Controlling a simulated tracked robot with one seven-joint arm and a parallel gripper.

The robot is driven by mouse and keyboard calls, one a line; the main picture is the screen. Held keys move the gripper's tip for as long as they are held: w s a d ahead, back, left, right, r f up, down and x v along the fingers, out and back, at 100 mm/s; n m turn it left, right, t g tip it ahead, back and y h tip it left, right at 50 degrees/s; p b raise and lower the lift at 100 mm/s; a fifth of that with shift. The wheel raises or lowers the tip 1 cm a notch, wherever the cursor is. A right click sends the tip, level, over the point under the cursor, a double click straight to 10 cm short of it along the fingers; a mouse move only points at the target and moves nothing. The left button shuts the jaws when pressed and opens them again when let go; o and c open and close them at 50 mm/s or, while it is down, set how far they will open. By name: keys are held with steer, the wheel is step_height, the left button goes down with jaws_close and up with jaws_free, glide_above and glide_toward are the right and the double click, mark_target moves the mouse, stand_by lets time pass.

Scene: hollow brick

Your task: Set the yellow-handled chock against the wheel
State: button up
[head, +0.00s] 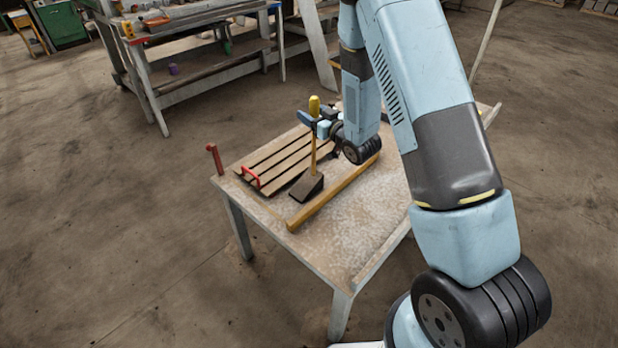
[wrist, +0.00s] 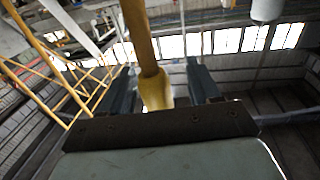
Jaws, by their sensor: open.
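The yellow-handled chock stands on the table in the head view, with a dark wedge-shaped block (head: 306,187) and a tall upright yellow handle (head: 314,104). My gripper (head: 315,125) is near the upper part of the handle. In the wrist view the handle (wrist: 140,40) rises between the two blue-grey fingers of my gripper (wrist: 155,78), which are apart with a gap on each side. The chock's block is not seen in the wrist view. I cannot make out a wheel in either view.
The table (head: 345,235) bears a slatted wooden rack (head: 275,160), a yellowish wooden bar (head: 335,193) along its near side, a red handle (head: 250,177) and a red post (head: 214,157). The table's near part is bare. A workbench (head: 195,65) stands behind.

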steer(key=shift+w+d, duration=0.1)
steer(key=shift+d, duration=0.2)
steer(key=c, duration=0.4)
jaws_close()
steer(key=shift+r, duration=0.1)
stand_by(0.5)
